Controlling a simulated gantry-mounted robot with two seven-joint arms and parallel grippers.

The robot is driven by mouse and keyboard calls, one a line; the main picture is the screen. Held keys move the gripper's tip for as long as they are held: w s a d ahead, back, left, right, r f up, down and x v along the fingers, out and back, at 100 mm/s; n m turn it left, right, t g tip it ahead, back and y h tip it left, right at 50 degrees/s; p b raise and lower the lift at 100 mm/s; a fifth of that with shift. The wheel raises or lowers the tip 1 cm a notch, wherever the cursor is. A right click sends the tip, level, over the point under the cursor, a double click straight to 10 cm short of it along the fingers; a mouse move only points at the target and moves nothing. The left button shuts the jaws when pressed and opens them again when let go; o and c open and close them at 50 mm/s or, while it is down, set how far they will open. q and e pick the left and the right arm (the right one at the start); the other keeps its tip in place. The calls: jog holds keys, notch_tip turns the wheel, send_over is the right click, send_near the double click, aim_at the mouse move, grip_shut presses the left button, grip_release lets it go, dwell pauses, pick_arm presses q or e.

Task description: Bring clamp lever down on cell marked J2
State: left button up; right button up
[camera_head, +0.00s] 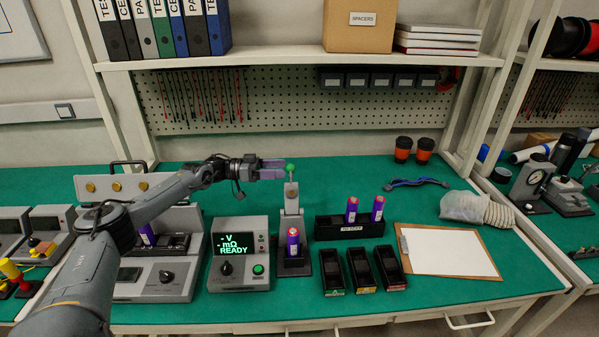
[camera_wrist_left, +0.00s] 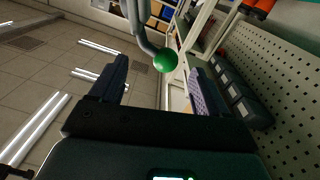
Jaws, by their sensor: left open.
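The clamp fixture (camera_head: 291,200) stands in the middle of the bench, right of the meter. Its lever ends in a green ball knob (camera_head: 291,168), raised at the top. A purple cell with an orange-red top (camera_head: 293,243) stands upright in the fixture; its marking is too small to read. My left gripper (camera_head: 281,169) is open, its fingers pointing right at the knob's height. In the left wrist view the green knob (camera_wrist_left: 165,60) appears between the two spread fingers, near their tips, with gaps on both sides. My right gripper is not in view.
The meter (camera_head: 239,276) reads READY with dashes. Two more cells (camera_head: 351,210) stand in a black rack (camera_head: 349,232). Black bins (camera_head: 361,270) and a clipboard (camera_head: 445,251) lie to the right. A shelf (camera_head: 290,61) overhangs the back.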

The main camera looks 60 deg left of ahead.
aim_at(294, 169)
pick_arm(q)
jog(key=b+x, duration=0.1)
jog(key=x, duration=0.2)
jog(key=shift+w+d, duration=0.25)
jog(key=shift+x, duration=1.3)
jog(key=shift+f, duration=0.1)
jog(key=shift+c, duration=0.2)
grip_shut()
